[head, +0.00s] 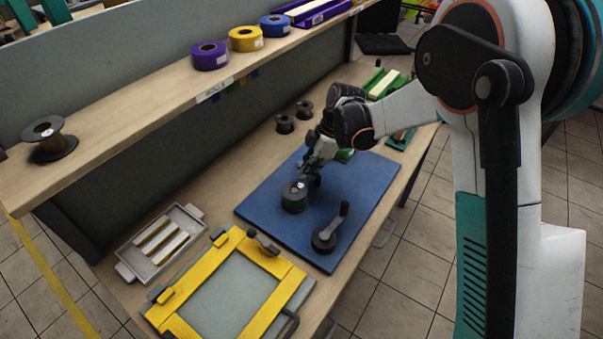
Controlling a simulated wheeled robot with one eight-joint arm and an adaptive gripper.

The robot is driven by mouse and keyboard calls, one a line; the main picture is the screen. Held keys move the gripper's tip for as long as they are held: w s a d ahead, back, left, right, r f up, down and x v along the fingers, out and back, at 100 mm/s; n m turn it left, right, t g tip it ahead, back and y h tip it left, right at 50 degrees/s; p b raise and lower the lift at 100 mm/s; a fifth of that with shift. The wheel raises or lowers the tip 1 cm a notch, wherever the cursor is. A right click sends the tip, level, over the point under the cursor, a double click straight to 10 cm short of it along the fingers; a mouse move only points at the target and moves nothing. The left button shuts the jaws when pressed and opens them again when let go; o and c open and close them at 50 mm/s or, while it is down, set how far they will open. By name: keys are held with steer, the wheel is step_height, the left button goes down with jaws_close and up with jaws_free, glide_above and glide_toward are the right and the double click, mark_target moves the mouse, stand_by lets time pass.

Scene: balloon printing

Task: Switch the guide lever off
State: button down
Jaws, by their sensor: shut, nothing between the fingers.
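My gripper (308,178) points down over the blue mat (262,208), shut and empty. Its tips are close above or behind a short dark-green and black cylinder (293,201); I cannot tell whether they touch. A dark lever (335,226) with a round base stands on the near part of the mat, its arm slanting up to the right. A smaller dark lever-like handle (264,243) sits on the top edge of the yellow frame (279,308). I cannot tell which of these is the guide lever. My gripper partly hides a green piece (345,155) on the mat.
A grey tray (127,270) with pale strips lies at left on the wooden table. Two dark spools (285,123) stand behind the mat. The shelf (115,103) above holds tape rolls (245,39) and a black spool (48,138). A green tray (383,84) is at the far end.

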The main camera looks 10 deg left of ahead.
steer(key=shift+w+d, duration=0.45)
steer(key=shift+d, duration=0.35)
steer(key=a, duration=0.1)
steer(key=s+a, duration=0.1)
steer(key=a+b, duration=0.1)
steer(key=shift+s+a+r, duration=0.2)
steer(key=shift+s+a, duration=0.2)
steer(key=p+v, duration=0.2)
steer(key=v, duration=0.7)
steer(key=shift+w+d+r, duration=0.15)
steer(key=shift+w+r, duration=0.15)
steer(key=shift+w, duration=0.05)
